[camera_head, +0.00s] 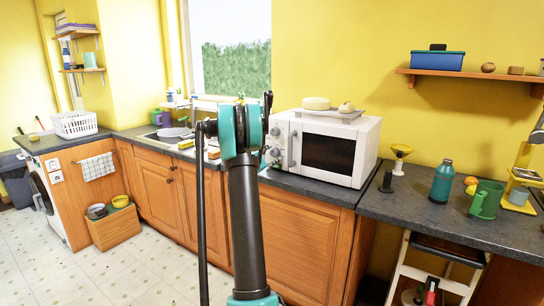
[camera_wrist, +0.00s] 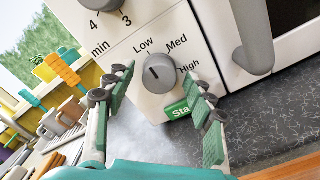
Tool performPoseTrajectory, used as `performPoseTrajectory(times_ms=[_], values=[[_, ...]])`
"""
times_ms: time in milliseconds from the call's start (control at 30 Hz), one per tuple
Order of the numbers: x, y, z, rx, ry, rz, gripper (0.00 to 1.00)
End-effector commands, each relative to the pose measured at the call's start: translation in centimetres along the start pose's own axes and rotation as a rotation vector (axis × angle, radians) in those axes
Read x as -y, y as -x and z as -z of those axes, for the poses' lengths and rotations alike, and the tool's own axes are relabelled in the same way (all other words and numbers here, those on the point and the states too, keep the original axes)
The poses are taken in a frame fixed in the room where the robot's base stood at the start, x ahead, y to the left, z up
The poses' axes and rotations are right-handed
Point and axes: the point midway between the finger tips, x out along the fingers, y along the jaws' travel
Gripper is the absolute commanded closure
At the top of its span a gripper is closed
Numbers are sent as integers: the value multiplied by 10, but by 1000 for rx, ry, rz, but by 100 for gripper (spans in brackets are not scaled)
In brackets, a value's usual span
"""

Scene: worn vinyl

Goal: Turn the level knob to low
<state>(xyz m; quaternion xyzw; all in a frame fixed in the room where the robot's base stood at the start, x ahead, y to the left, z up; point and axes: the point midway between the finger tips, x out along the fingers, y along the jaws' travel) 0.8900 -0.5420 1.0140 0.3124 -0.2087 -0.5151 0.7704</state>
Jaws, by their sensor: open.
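The level knob (camera_wrist: 159,74) is a round grey dial on the white front of the microwave, in the wrist view's middle. Low, Med and High are printed around its upper side. A short dark mark sits left of centre on its face; I cannot tell exactly which label it points at. My gripper (camera_wrist: 164,79) is open, its green-padded fingers on either side of the knob in the picture; contact is not clear. In the head view the microwave (camera_head: 368,150) stands on the counter, and my arm hides part of its left side.
A green Start button (camera_wrist: 177,110) lies just below the knob, close to the right finger. Another grey knob (camera_wrist: 95,29) is above, and the grey door handle (camera_wrist: 255,37) is at right. The dark counter (camera_wrist: 265,128) runs below. A plate rests on the microwave.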

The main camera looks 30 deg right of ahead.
Motion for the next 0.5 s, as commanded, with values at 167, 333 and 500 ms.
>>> performPoseTrajectory(times_ms=[167, 333, 500], values=[[-1, 17, 1, -2, 0, -2, 46], [-1, 51, 1, -2, 0, -2, 46], [0, 84, 1, -2, 0, -2, 46]])
